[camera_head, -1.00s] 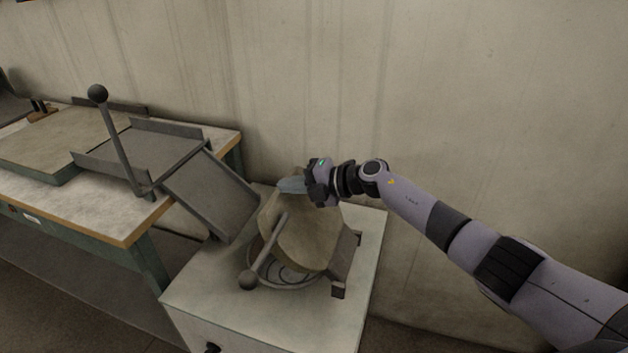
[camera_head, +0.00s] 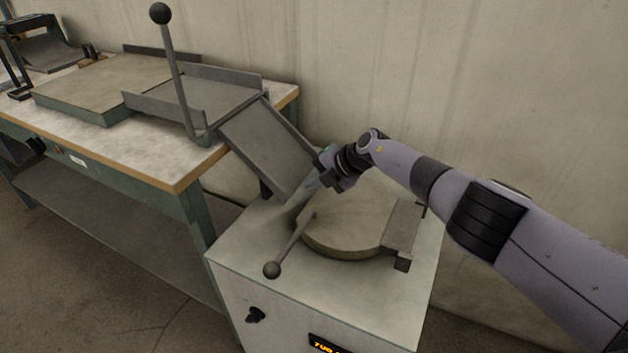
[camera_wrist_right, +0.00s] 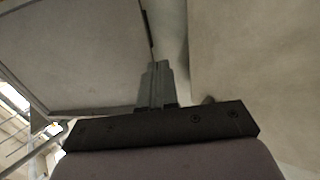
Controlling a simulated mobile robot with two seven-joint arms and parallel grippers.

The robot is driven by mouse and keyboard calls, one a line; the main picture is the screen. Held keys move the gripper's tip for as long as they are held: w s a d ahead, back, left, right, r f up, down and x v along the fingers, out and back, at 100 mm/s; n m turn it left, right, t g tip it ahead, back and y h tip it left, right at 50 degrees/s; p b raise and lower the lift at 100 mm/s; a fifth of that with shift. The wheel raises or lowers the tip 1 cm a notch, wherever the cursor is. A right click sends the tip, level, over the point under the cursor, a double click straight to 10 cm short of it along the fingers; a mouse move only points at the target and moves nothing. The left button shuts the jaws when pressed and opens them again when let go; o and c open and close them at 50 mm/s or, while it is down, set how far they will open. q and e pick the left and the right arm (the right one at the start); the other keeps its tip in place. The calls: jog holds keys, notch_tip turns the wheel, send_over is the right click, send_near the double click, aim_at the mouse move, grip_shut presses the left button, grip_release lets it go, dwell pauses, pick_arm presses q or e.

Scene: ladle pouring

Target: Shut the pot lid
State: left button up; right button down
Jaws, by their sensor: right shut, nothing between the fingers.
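The pot lid (camera_head: 345,222) is a round tan disc that lies flat over the pot on top of the white cabinet (camera_head: 280,285). Its handle bar with a dark ball (camera_head: 272,270) points to the front left. The pot's opening is hidden under the lid. My right gripper (camera_head: 312,188) is at the back left edge of the lid, shut and empty, its fingers pointing down to the left. In the right wrist view, its fingers (camera_wrist_right: 156,88) are together with nothing between them. I cannot tell whether they touch the lid. My left gripper is not in view.
A grey sloping chute (camera_head: 265,150) comes down from the workbench (camera_head: 150,160) and ends just left of my right gripper. An upright lever with a ball knob (camera_head: 160,14) stands on the bench. The wall is close behind. The cabinet's front has a knob (camera_head: 256,315) and a lit display (camera_head: 328,344).

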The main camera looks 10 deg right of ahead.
notch_tip(320, 180, down, 2)
jog(key=shift+w+a+f+b, duration=0.1)
jog(key=shift+a+f+b, duration=0.05)
jog(key=shift+b, duration=0.6)
jog(key=shift+w+a+f+b, duration=0.1)
jog(key=shift+f+b, duration=0.5)
jog(key=shift+b, duration=0.1)
